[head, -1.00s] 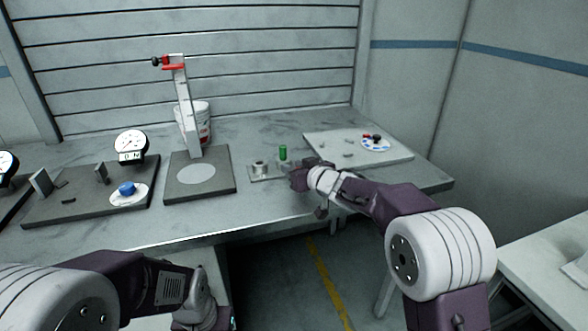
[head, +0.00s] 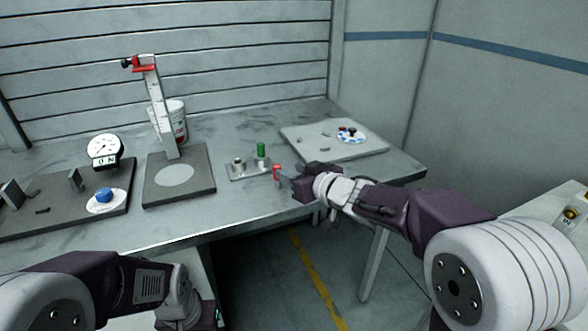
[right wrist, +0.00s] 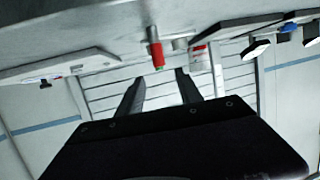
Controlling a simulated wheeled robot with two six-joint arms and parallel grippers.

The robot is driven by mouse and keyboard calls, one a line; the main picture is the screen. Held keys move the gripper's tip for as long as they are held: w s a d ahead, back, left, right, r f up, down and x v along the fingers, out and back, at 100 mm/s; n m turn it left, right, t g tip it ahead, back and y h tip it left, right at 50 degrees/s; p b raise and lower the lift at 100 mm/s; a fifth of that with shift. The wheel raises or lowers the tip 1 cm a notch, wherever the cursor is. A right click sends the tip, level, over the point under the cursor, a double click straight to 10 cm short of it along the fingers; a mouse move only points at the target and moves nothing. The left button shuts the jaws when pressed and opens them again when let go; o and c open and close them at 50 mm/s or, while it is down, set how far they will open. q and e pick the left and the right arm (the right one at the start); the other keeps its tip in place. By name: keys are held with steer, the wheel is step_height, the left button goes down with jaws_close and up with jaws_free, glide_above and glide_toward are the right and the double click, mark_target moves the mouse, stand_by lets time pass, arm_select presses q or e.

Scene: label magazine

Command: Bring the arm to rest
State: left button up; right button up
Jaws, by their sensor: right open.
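My right gripper (head: 288,181) is over the front part of the workbench (head: 250,215), right of a small metal plate (head: 250,174). In the right wrist view its two fingers (right wrist: 160,76) are apart with nothing between them. A small red-topped piece (head: 277,172) stands at the plate's right end, just ahead of the fingers; it also shows upside down in the right wrist view (right wrist: 156,54). A green cylinder (head: 261,150) and a round metal holder (head: 238,162) are on the plate too. My left arm is at the lower left; its gripper is out of frame.
A dark base (head: 205,185) with a tall post (head: 160,115) and red clamp stands left, a white bucket (head: 178,120) behind it. Farther left are a dial gauge (head: 105,150) and blue knob (head: 104,194). A pale board (head: 300,140) lies back right. The floor (head: 270,270) in front is open.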

steer(key=shift+s+d, duration=0.2)
steer(key=shift+s, duration=0.05)
steer(key=s+d+f+m+g+h, duration=0.2)
steer(key=s+d+f+m+h, duration=0.1)
steer(key=s+d+f, duration=0.4)
steer(key=s+d+f+m+g+h, duration=0.35)
steer(key=d+f, duration=0.25)
steer(key=f, duration=0.3)
steer(key=s+f+g, duration=0.3)
steer(key=s+f, duration=0.1)
steer(key=s, duration=0.4)
steer(key=s+f+g, duration=0.3)
steer(key=s+f, duration=0.1)
steer(key=s, duration=0.4)
step_height(320, 180, up, 17)
steer(key=p, duration=1.6)
steer(key=shift+w+p, duration=0.2)
steer(key=shift+p, duration=0.2)
